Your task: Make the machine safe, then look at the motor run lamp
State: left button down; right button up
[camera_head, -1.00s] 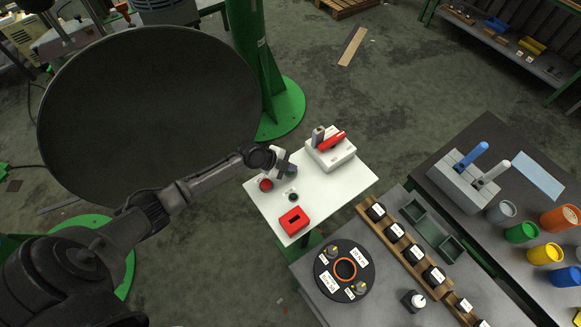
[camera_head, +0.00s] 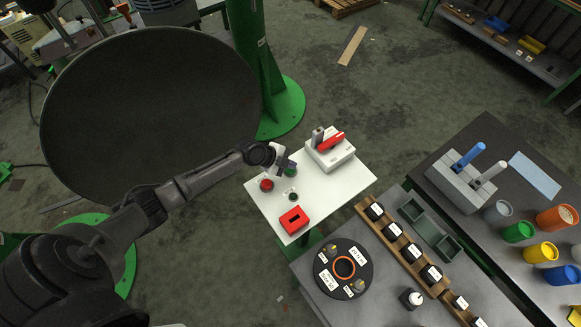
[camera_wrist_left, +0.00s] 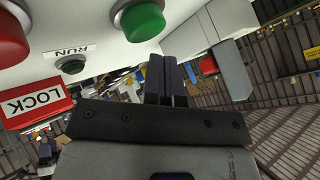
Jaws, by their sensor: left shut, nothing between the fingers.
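A white control panel (camera_head: 320,192) carries a red button (camera_head: 266,185), a green button (camera_head: 291,172) and a small dark green run lamp (camera_head: 292,197). The lamp, under the label RUN in the left wrist view (camera_wrist_left: 72,66), looks dark. A red LOCK block (camera_head: 294,219) lies at the panel's near edge. A white switch box (camera_head: 329,151) with a red handle (camera_head: 332,141) stands at the far side. My left gripper (camera_head: 286,163) is shut and empty, just beside the green button. Its closed fingers show in the left wrist view (camera_wrist_left: 166,80), apart from the lamp.
A large dark disc (camera_head: 150,110) fills the left. A green post (camera_head: 262,70) stands behind the panel. A grey bench (camera_head: 330,305) with a round dark plate (camera_head: 325,257) and wooden rack (camera_head: 405,244) is at the near right. Coloured cups (camera_head: 541,253) stand farther right.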

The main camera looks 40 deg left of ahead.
aim_at(290, 170)
pick_arm(q)
jog(key=shift+r, duration=0.15)
jog(key=shift+r+p, duration=1.7)
jog(key=shift+r, duration=0.75)
jog(key=shift+f, duration=0.1)
